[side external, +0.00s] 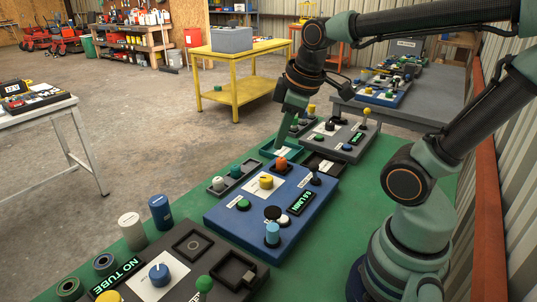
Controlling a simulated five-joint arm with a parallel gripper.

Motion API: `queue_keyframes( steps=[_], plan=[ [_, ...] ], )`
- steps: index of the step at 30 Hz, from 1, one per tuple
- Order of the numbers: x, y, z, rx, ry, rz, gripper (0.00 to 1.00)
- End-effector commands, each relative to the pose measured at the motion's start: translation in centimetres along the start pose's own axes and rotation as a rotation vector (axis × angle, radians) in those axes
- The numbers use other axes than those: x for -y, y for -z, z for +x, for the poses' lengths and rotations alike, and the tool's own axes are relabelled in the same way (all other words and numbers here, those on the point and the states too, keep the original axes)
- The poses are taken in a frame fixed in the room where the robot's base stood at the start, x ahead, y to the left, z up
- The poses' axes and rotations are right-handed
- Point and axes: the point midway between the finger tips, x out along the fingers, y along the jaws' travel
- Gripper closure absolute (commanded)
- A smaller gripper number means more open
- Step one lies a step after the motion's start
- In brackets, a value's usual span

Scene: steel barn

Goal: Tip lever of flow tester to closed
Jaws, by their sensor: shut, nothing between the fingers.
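The flow tester looks to be the blue box (231,217) on the green bench top, with a lit display (300,201) that reads a figure in L/MIN. On it are an orange knob (281,163), a yellow knob (266,181), a green button (243,204), and black and light-blue parts near its front corner. A small dark lever (315,172) stands at its far right corner; its exact tilt is too small to tell. My gripper (280,146) points down beyond the far edge of the blue box, shut and empty, apart from the lever.
A dark box (205,258) with a NO TUBE display stands in front. A grey panel (340,138) with a yellow-topped lever (367,112) stands behind. Small trays (237,178) and cylinders (160,211) line the left edge. Green bench top (365,190) is bare to the right.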

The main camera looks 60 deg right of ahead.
Motion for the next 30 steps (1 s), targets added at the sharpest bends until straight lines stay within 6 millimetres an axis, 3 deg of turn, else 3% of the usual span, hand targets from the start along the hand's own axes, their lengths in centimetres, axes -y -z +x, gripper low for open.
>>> queue_keyframes(
  steps=[12,21,30],
  plan=[
    [-5.2,-3.4,2.2,0.178,0.224,-0.776,1.00],
    [-8.3,-6.6,3.9,0.125,0.481,-1.303,1.00],
    [-9.8,-8.7,4.9,0.006,0.628,-1.604,1.00]
  ],
)
